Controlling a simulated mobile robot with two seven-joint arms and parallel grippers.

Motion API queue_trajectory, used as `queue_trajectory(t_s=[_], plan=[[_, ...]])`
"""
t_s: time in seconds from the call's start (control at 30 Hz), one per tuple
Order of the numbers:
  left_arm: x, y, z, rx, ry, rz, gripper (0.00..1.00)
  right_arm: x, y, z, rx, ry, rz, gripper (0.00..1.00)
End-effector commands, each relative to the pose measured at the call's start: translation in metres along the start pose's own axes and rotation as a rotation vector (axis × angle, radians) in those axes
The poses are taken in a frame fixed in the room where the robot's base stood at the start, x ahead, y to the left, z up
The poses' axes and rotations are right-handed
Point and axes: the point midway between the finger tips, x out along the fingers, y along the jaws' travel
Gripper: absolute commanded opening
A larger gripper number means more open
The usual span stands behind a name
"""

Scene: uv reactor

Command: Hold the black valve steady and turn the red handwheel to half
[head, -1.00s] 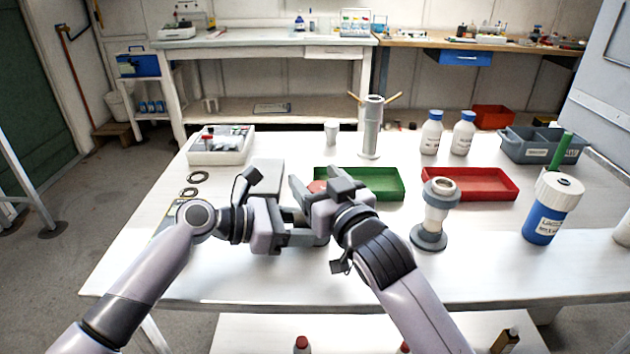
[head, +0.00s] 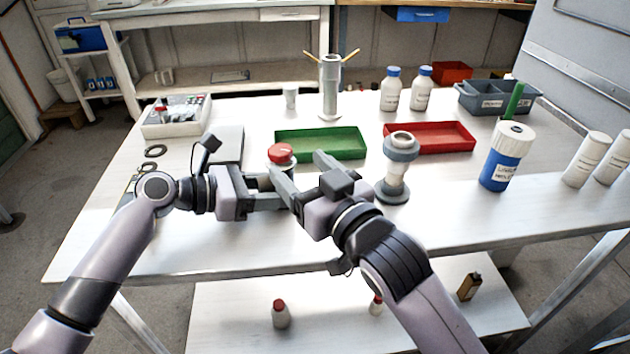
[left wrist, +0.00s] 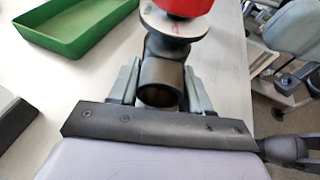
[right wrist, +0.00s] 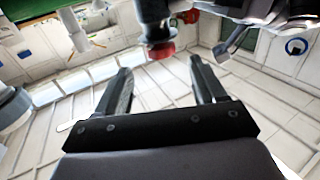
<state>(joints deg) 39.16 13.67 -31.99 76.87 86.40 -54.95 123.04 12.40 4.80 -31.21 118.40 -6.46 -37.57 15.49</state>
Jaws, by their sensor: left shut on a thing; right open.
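The red handwheel (head: 281,153) tops the black valve, in front of the green tray in the head view. In the left wrist view the handwheel (left wrist: 183,7) sits above a pale marked disc (left wrist: 174,24), and the dark valve body (left wrist: 162,80) is between my left fingers. My left gripper (head: 274,190) is shut on the valve body from the left. My right gripper (head: 303,178) is open and empty, just right of and nearer than the handwheel. In the right wrist view the handwheel (right wrist: 160,50) lies beyond the open fingers, apart from them. The disc's marks are unreadable.
The green tray (head: 322,155) and red tray (head: 462,150) lie behind. A grey-white flanged fitting (head: 396,170) stands close to my right gripper. A blue bottle (head: 506,158) stands farther right. A grey box (head: 226,145) is behind my left wrist. The front table strip is clear.

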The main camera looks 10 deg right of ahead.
Motion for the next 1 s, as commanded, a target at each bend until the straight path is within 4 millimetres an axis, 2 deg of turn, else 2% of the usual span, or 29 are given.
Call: queue_trajectory(t_s=[0.1,0.23,0.7,0.73,0.8,1.0], plan=[[0.000,0.000,0.000,0.000,-0.001,0.000,0.31,-0.016,0.001,0.001,0.000,-0.002,0.002,0.69],[0.000,0.000,0.001,0.000,-0.001,0.000,0.31,-0.026,0.001,0.000,-0.001,-0.001,0.002,0.69],[0.000,0.000,0.001,0.000,-0.001,0.001,0.31,-0.030,0.001,0.000,-0.001,-0.001,0.001,0.69],[0.000,0.000,0.001,0.000,-0.001,0.001,0.55,-0.030,0.001,0.000,-0.001,0.000,0.001,0.69],[0.000,0.000,0.001,0.000,-0.001,0.001,0.77,-0.030,0.001,0.000,-0.001,0.000,0.001,0.69],[0.000,0.000,0.000,0.000,-0.001,0.001,0.78,-0.030,0.000,0.000,-0.001,0.000,0.001,0.69]])
